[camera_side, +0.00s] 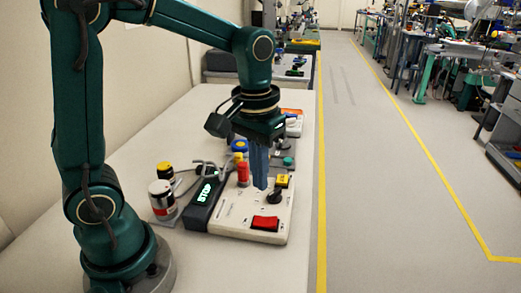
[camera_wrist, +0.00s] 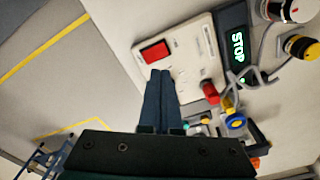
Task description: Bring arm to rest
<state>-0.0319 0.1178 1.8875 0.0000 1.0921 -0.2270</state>
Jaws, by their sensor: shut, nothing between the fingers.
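My gripper (camera_side: 260,186) points down above the white control box (camera_side: 237,232), its two blue fingers together with nothing between them. In the wrist view my gripper (camera_wrist: 160,74) shows its closed fingers reaching over the white box (camera_wrist: 190,57), near the red rocker switch (camera_wrist: 155,52). In the side view the red switch (camera_side: 265,223) is at the box's front, and a black knob (camera_side: 275,197) and yellow button (camera_side: 282,181) are close to the fingertips. I cannot tell whether the fingertips touch the box.
A black box with a lit green STOP sign (camera_side: 204,193) stands left of the control box. Cylindrical items (camera_side: 162,198) and grey cables stand further left. The pale table (camera_side: 210,270) is bare in front.

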